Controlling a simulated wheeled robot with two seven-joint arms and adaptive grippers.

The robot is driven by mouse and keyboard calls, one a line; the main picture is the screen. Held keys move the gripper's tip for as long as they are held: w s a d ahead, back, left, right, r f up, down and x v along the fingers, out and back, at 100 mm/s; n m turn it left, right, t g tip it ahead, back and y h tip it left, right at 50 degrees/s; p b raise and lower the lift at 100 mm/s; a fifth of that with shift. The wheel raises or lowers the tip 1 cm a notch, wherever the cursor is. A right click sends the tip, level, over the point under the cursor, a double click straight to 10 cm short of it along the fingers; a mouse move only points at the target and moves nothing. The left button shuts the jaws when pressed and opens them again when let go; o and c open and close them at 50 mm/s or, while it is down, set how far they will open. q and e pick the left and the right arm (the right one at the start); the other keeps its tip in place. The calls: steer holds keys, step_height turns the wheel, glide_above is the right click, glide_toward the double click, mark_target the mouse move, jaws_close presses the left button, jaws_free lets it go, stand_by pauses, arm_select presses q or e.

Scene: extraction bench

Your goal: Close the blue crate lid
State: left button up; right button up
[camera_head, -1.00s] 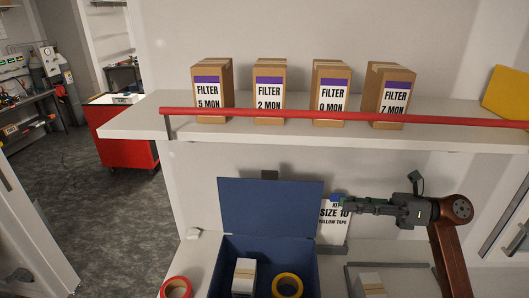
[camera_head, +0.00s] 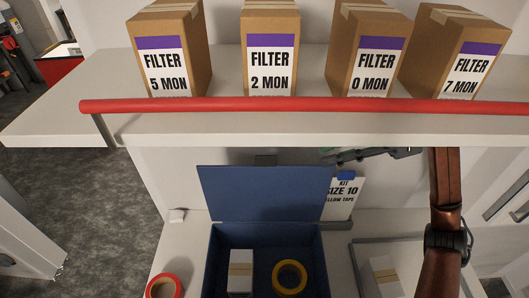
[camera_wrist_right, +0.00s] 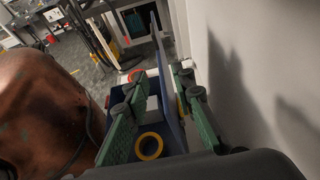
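The blue crate (camera_head: 218,262) stands on the bench below the shelf. Its lid (camera_head: 262,193) is open and stands up at the crate's back edge. A small box (camera_head: 240,270) and a yellow tape roll (camera_head: 289,276) lie inside. My right gripper (camera_head: 335,156) is just right of the lid's top, partly hidden by the shelf. In the right wrist view its green fingers (camera_wrist_right: 158,76) are apart, and the lid (camera_wrist_right: 161,45) shows nearly edge-on ahead, in line with the gap. I cannot tell whether they touch it. My left gripper is not in view.
A shelf (camera_head: 300,128) with a red front rail (camera_head: 300,105) and several filter boxes (camera_head: 270,50) overhangs the crate. A kit sign (camera_head: 342,200) stands right of the lid. A red tape roll (camera_head: 164,286) lies left; a grey tray (camera_head: 356,268) sits right.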

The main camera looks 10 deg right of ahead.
mark_target(266, 158)
steer(key=a, duration=0.3)
steer(key=w+a+p, duration=0.1)
steer(key=a, duration=0.3)
steer(key=w+a, duration=0.1)
steer(key=a, duration=0.2)
steer(key=shift+a+r, duration=0.1)
steer(key=shift+a, duration=0.15)
steer(key=x, duration=0.3)
steer(key=shift+a+f+p, duration=0.25)
steer(key=shift+p, duration=0.15)
steer(key=shift+w+a+f, duration=0.1)
steer(key=shift+a+f, duration=0.15)
steer(key=shift+a, duration=0.15)
steer(key=shift+c, duration=0.6)
jaws_close()
